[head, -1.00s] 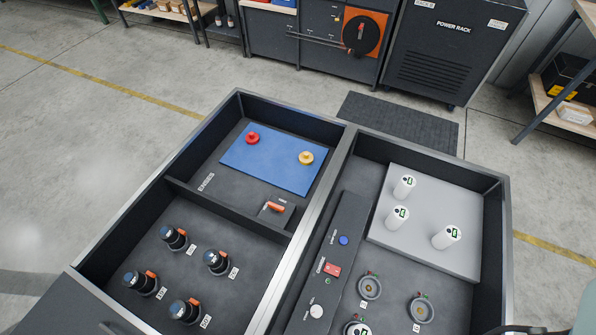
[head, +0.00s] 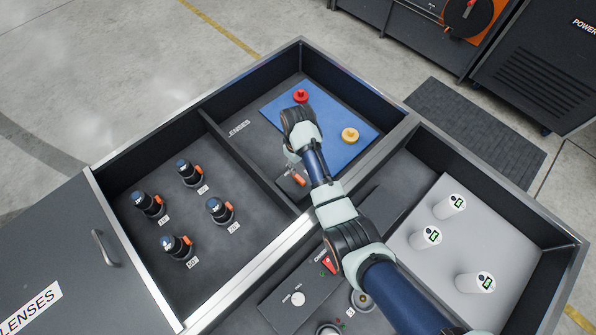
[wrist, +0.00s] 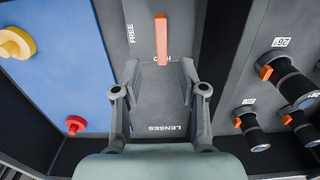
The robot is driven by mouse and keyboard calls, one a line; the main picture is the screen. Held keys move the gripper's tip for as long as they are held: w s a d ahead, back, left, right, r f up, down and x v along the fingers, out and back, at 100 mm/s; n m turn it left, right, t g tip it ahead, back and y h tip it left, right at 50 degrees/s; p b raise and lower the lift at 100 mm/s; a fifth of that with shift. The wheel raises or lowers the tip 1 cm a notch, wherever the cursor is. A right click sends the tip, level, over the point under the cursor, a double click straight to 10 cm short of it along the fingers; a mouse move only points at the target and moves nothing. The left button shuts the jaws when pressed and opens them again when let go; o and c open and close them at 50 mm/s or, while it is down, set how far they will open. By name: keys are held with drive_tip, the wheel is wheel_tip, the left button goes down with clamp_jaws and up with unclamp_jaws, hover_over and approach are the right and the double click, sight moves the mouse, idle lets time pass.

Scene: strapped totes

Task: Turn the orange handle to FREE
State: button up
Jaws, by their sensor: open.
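The orange handle (head: 298,179) sits in the LENSES tote, near the divider; my gripper partly covers its mount. In the wrist view the orange handle (wrist: 161,40) is a straight bar pointing down the picture, its end over a partly hidden label. The word FREE (wrist: 131,33) is to its left, and the bar does not point at it. My gripper (wrist: 160,75) is open and empty, its fingertips either side of the bar's line, just below its end. In the head view my gripper (head: 291,158) hangs beside the handle. I cannot tell its height above it.
A blue panel (head: 326,140) with a red knob (head: 301,96) and a yellow knob (head: 350,135) lies beside the handle. Several black lens barrels (head: 190,172) stand beyond the divider. A grey block (head: 452,250) with white cylinders fills part of the right tote.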

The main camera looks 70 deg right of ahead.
sight(297, 176)
drive_tip(key=shift+w+f, duration=0.1)
drive_tip(key=shift+f, duration=0.15)
wheel_tip(297, 176, down, 7)
drive_tip(key=b, duration=0.4)
drive_tip(key=shift+f, duration=0.15)
clamp_jaws()
